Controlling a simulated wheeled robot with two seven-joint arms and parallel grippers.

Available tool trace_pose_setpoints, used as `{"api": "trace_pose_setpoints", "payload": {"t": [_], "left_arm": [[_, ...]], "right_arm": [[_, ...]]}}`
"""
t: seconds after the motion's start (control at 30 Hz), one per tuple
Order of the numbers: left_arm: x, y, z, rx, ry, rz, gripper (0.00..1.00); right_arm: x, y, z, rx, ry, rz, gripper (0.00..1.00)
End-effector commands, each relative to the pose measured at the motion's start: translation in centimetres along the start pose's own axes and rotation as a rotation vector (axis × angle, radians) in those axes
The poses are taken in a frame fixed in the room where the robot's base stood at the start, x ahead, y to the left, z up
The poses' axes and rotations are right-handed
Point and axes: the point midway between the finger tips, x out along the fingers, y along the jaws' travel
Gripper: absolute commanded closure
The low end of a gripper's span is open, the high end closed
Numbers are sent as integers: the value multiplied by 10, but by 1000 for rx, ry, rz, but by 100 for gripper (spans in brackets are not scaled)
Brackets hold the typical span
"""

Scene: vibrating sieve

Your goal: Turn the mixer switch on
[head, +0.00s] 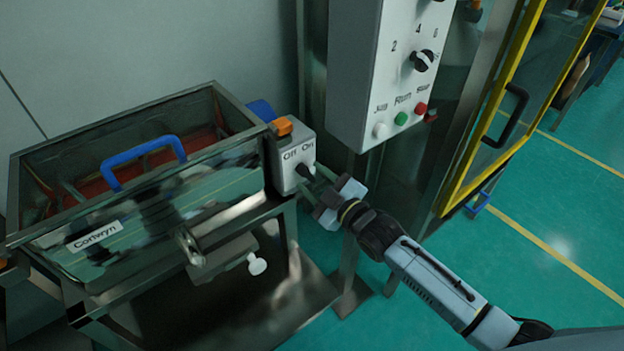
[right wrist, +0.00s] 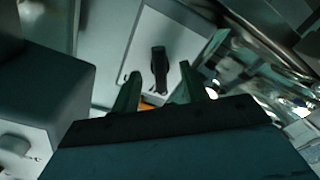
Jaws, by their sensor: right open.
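The mixer switch is a black knob (head: 305,171) on a small grey box (head: 283,178), under the labels "Off" and "On". An orange part (head: 283,126) sits on top of the box. My right gripper (head: 314,183) is open just in front of the switch. In the right wrist view, the black knob (right wrist: 159,68) shows between the two open fingers (right wrist: 174,80), with a gap on each side. The fingers do not visibly touch it. Which label the knob points to is unclear. My left gripper is out of view.
A glass-sided sieve tank (head: 130,225) with a blue handle (head: 143,162) stands left of the switch box. A grey control panel (head: 385,80) with a dial and several buttons hangs above right. A yellow-framed door (head: 487,110) is farther right. Green floor (head: 560,215) is open there.

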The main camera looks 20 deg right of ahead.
Motion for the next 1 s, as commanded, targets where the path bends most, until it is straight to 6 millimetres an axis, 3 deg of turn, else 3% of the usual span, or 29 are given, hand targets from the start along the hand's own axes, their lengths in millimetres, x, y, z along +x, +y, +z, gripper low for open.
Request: {"api": "trace_pose_setpoints", "payload": {"t": [0.13, 0.43, 0.77, 1.0], "left_arm": [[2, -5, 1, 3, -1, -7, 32], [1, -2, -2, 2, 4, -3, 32], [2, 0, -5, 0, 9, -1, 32], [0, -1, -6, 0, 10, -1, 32]], "right_arm": [[10, 0, 0, 0, 0, 0, 56], [11, 0, 0, 1, 0, -1, 56], [11, 0, 0, 0, 0, -1, 99], [10, 0, 0, 17, 0, 0, 100]]}}
